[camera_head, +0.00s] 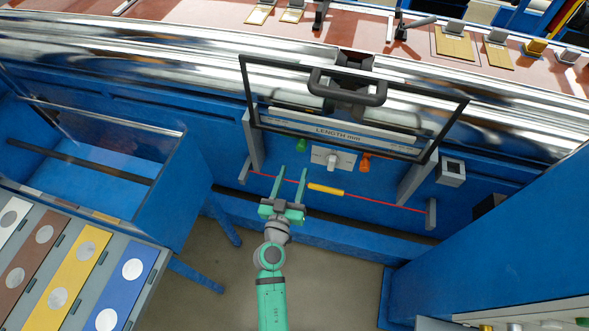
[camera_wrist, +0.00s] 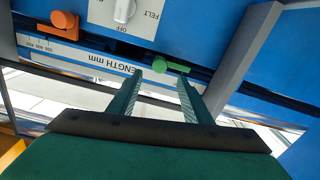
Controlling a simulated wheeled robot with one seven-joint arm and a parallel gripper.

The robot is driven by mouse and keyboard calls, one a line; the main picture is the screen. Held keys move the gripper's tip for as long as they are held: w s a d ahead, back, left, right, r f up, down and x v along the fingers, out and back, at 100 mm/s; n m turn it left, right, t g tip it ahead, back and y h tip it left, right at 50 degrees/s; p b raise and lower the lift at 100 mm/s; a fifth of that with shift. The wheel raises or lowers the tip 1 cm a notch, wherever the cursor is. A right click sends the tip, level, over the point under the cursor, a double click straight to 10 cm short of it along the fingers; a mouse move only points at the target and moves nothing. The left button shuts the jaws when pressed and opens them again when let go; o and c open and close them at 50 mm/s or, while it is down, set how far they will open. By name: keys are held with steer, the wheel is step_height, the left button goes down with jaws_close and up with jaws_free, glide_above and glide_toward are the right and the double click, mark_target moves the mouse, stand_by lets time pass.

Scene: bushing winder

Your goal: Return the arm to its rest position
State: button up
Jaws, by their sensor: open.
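My gripper (camera_head: 292,176) is green with two long fingers. In the head view it points up toward the blue machine front, with its fingers spread apart and nothing between them. In the wrist view the two fingertips of my gripper (camera_wrist: 172,72) reach toward a green knob (camera_wrist: 171,66) on the machine panel. A gap shows between the fingers. I cannot tell whether a fingertip touches the knob. In the head view the green knob (camera_head: 302,145) sits just beyond the fingertips.
A white rotary switch (camera_head: 333,159) and an orange knob (camera_head: 365,163) sit beside the green one. A black-framed guard (camera_head: 355,95) stands above. A red line (camera_head: 385,203) with a yellow bar (camera_head: 326,189) crosses the front. A panel of coloured strips (camera_head: 72,265) lies left. Floor (camera_head: 335,275) is open below.

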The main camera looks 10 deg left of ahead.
stand_by(0.5)
steer(key=s+d+f+g+y, duration=0.1)
steer(key=s+f, duration=0.2)
steer(key=s, duration=0.6)
steer(key=s+f+g+y, duration=0.1)
steer(key=s+f+y, duration=0.1)
steer(key=s, duration=0.8)
steer(key=s+d+r, duration=0.2)
steer(key=s+r, duration=0.2)
steer(key=s, duration=0.4)
steer(key=s+d+r, duration=0.3)
steer(key=s+r, duration=0.2)
steer(key=s, duration=0.3)
steer(key=shift+r, duration=0.3)
